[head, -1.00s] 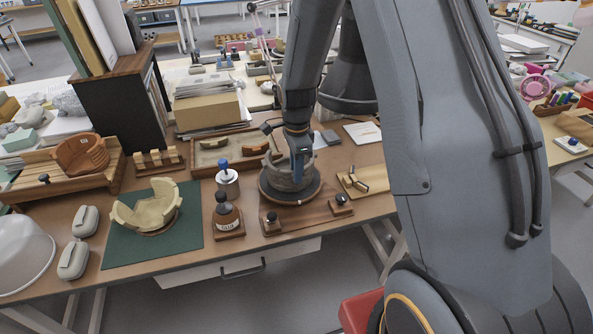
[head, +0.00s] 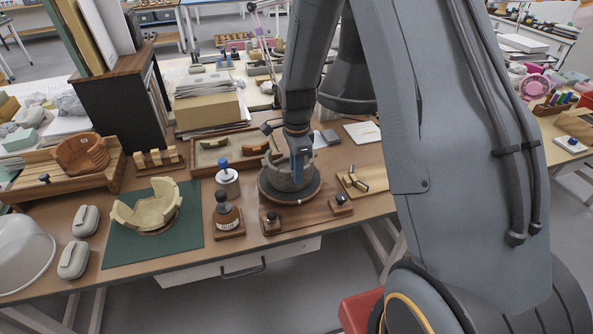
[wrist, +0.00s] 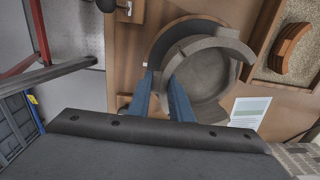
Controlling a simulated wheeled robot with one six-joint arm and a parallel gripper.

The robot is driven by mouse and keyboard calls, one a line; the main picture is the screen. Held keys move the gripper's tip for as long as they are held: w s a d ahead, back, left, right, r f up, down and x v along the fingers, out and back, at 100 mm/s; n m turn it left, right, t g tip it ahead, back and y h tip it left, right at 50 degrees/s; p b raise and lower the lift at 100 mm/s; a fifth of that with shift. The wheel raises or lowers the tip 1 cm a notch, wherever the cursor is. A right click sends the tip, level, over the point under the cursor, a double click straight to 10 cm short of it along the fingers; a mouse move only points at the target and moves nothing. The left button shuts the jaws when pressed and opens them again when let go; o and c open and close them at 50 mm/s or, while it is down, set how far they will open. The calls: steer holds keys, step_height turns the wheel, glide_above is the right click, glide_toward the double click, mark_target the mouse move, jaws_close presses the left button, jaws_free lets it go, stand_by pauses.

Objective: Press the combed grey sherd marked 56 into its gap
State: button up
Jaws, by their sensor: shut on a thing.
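The grey vessel (head: 276,179) stands on a dark round turntable (head: 311,190) at the middle of the bench. In the wrist view the vessel (wrist: 212,93) is a thick-walled ring seen from above, with my fingers at its near left side. My gripper (head: 298,172) points down at the vessel's wall. In the wrist view the gripper (wrist: 162,78) has its two blue fingers close together, shut on a grey sherd (wrist: 163,73) at the wall. The sherd is mostly hidden by the fingers. I cannot read its mark or tell whether it is seated in the gap.
A cream vessel (head: 156,213) sits on a green mat (head: 118,252). A tray with curved sherds (head: 205,166) lies behind. A wooden stand with black knobs (head: 300,218) is in front.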

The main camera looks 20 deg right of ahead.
steer(key=shift+f, duration=0.1)
stand_by(0.3)
steer(key=o, duration=1)
steer(key=shift+c, duration=0.2)
steer(key=shift+r+b, duration=1)
steer(key=shift+r, duration=2.9)
steer(key=s+r+n, duration=0.2)
steer(key=s+n, duration=0.7)
steer(key=s+r+n+t, duration=0.1)
steer(key=s+r+n, duration=0.1)
steer(key=s+n, duration=0.7)
steer(key=shift+s, duration=0.7)
